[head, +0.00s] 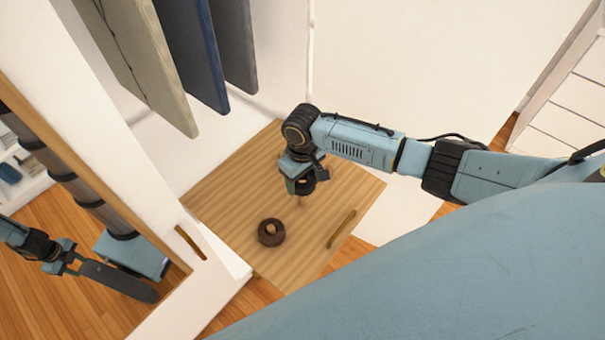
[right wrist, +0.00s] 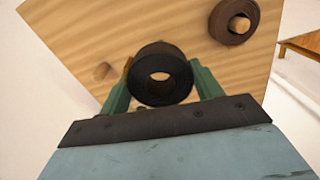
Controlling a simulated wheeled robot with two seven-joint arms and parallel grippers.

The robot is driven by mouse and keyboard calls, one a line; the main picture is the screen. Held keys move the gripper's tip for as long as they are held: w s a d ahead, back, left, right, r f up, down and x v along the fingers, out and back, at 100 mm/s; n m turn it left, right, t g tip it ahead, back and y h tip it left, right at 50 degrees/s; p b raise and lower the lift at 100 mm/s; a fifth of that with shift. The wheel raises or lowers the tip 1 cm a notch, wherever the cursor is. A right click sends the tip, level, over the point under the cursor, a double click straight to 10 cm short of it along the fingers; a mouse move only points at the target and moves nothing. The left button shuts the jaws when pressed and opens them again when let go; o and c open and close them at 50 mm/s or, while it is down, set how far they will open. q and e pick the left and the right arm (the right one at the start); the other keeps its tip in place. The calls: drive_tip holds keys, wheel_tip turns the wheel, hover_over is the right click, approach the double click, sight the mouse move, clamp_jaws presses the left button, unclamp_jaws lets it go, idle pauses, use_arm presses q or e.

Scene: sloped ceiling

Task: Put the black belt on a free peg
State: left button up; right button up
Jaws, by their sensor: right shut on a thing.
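The black belt (right wrist: 160,93) is a rolled ring with a hole in its middle. My right gripper (head: 300,186) is shut on it above a wooden board (head: 235,200); green fingers grip both sides in the right wrist view. A bare peg (head: 302,203) stands just under the gripper in the head view and shows left of the belt in the wrist view (right wrist: 102,71). A brown rolled belt (head: 271,232) sits around another peg. A gripper shows small at the left (head: 70,265); whether it is a reflection, and whether it is open, I cannot tell.
A slot-like handle (head: 342,228) is at the board's right. Hanging panels or garments, one dark blue (head: 188,50), are at the upper left. A wood-edged white door (head: 110,140) borders the board's left. White wall lies behind.

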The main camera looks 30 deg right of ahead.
drive_tip(key=shift+f+b, duration=2.3)
drive_tip(key=shift+f, duration=2.4)
drive_tip(key=o, duration=1.1)
drive_tip(key=shift+o, duration=0.2)
wheel_tip(320, 180, up, 13)
drive_tip(key=p, duration=0.3)
drive_tip(key=shift+r, duration=0.2)
